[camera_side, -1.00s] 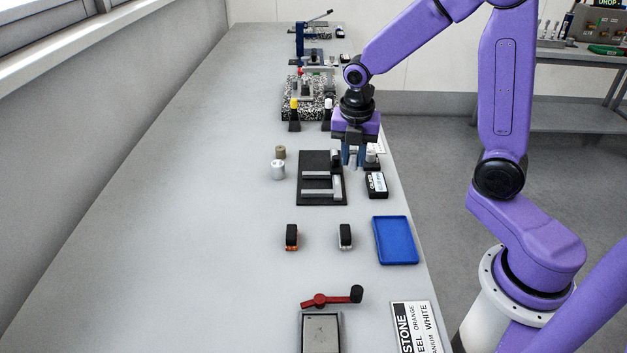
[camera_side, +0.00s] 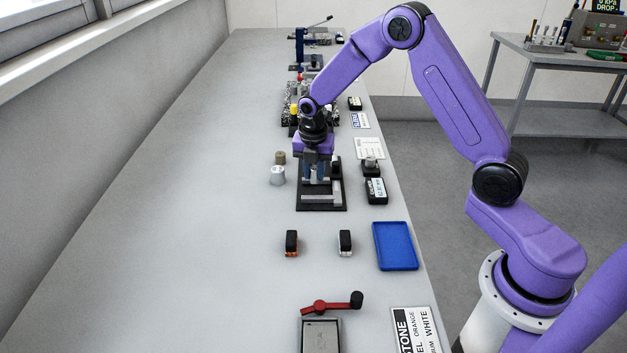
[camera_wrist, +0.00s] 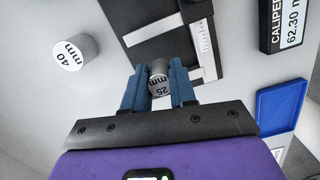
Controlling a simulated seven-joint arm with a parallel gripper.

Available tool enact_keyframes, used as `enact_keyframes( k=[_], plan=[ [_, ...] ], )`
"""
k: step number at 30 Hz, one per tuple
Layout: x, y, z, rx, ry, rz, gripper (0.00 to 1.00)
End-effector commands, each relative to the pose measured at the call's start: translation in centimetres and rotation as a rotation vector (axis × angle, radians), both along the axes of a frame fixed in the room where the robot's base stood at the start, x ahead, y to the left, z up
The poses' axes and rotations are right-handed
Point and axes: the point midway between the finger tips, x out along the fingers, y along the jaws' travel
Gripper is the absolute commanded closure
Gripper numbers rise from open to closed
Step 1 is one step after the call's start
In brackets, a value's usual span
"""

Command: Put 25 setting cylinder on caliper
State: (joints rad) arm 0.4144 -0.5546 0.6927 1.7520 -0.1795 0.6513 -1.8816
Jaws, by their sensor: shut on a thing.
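My gripper (camera_side: 316,176) is over the back part of the caliper (camera_side: 322,207), a dark plate with pale grey bars. In the wrist view my gripper (camera_wrist: 159,76) is shut on the 25 mm setting cylinder (camera_wrist: 159,86), a small grey cylinder with dark lettering on its end. The caliper shows beyond the fingers in the wrist view, with its pale scaled bar (camera_wrist: 204,48) to the right of the cylinder. In the side view the fingers hide the cylinder. I cannot tell whether the cylinder touches the caliper.
A 40 mm cylinder (camera_wrist: 72,52) stands left of the caliper, with a brownish cylinder (camera_side: 280,157) behind it. A caliper readout (camera_wrist: 286,28) showing 62.30 lies to the right. A blue tray (camera_side: 396,246) and two small black-topped items (camera_side: 291,243) are nearer the camera. The bench's left side is clear.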

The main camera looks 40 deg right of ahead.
Motion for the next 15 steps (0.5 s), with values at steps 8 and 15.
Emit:
enact_keyframes(
  k=[8,15],
  plan=[
    [0.3,0.0,-3.2,-0.001,0.001,0.001,1.0],
    [0.3,0.0,-3.4,0.001,-0.001,0.0,1.0]
  ],
)
